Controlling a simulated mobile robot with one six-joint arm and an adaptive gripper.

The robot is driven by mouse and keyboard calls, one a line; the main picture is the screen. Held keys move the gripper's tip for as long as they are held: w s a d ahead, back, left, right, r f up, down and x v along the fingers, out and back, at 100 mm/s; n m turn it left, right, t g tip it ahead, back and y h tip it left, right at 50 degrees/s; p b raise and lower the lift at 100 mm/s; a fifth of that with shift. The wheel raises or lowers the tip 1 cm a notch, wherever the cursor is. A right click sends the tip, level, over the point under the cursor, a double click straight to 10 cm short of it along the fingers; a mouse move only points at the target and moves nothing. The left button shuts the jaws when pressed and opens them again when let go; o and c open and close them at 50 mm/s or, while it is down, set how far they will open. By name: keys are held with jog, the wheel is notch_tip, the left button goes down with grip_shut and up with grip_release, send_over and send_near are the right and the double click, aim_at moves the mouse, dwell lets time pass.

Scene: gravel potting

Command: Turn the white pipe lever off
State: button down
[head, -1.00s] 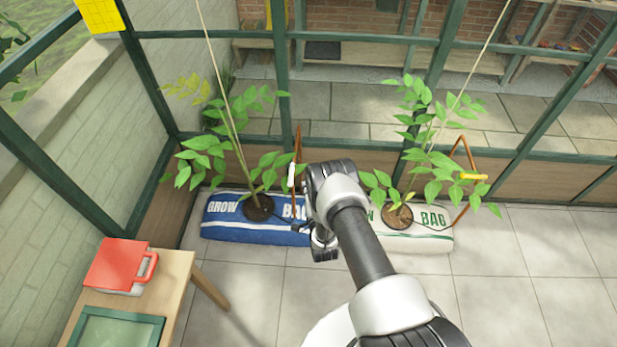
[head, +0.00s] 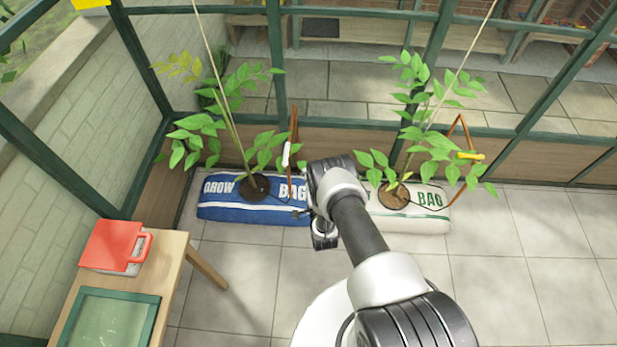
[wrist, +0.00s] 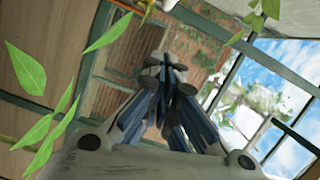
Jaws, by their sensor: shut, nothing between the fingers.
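The white lever (head: 287,155) sits on a thin brown pipe (head: 294,130) standing behind the blue grow bag (head: 235,209), in the head view. It looks steeply tilted, nearly in line with the pipe. My arm's end is just right of it and lower in the picture, with a visible gap. I cannot make out the white lever in the wrist view.
A yellow lever (head: 470,155) is on another brown pipe behind the white grow bag (head: 428,222). Leafy plants (head: 262,148) grow from both bags, and leaves (wrist: 25,68) hang close to my gripper. A wooden table (head: 176,262) with a red can (head: 112,247) stands at left.

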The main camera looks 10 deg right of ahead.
aim_at(286, 155)
jog(key=w+a+f+b, duration=0.1)
jog(key=w+a+b, duration=0.2)
jog(key=w, duration=0.4)
jog(key=shift+w+a, duration=0.15)
jog(key=shift+w, duration=0.2)
